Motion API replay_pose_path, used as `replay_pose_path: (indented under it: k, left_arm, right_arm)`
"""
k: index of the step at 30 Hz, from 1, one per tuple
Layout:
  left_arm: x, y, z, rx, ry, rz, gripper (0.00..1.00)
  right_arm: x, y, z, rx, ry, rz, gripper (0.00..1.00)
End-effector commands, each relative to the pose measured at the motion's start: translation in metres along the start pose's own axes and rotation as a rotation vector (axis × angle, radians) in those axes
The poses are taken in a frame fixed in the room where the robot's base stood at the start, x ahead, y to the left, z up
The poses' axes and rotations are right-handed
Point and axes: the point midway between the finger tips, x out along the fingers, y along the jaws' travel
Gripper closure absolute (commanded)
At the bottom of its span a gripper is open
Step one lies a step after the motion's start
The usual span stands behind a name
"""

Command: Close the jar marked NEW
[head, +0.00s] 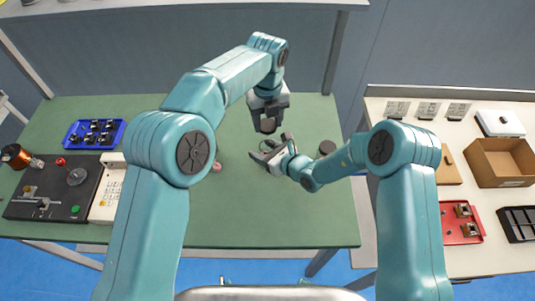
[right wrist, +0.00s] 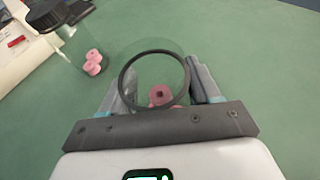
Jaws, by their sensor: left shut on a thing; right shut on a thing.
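My left gripper (head: 268,112) points down over the green bench and is shut on a dark round lid (head: 268,126). My right gripper (head: 273,149) is just below it in the head view. In the right wrist view, my right gripper (right wrist: 160,95) is shut around a clear jar (right wrist: 150,70) with an open mouth, a dark rim and a pink spool (right wrist: 160,95) inside. No NEW marking is readable.
A winder (head: 60,190) and a blue tray (head: 95,133) stand at left. A white bench at right holds a cardboard box (head: 500,160) and a red tray (head: 460,222). The front of the green bench is clear.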

Motion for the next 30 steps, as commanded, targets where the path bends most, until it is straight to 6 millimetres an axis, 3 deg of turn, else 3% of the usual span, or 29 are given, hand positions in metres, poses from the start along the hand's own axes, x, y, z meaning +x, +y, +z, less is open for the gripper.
replay_pose_path:
  k: [10,30]
  left_arm:
    - [0.046,0.001,0.0,0.001,0.003,0.003,0.77]
    - [0.054,0.001,0.0,0.0,0.004,0.003,0.77]
  right_arm:
    - [0.0,0.0,0.0,0.0,0.0,0.0,0.93]
    - [0.0,0.0,0.0,0.0,-0.001,0.0,0.93]
